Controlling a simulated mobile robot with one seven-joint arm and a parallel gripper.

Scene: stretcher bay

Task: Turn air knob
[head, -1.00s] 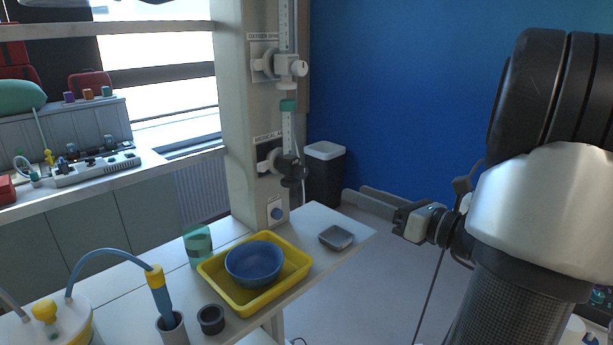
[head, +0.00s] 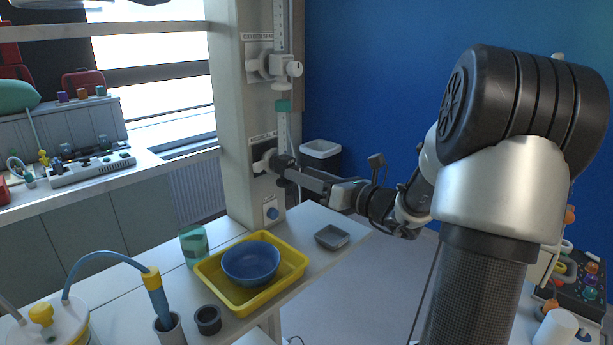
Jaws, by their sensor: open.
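The jaws are open and the fingertips are at or beside the knob. The fingers partly cover it, so I cannot tell whether they touch it or straddle it.
An upper unit with a white knob (head: 293,68) sits above on the same column.

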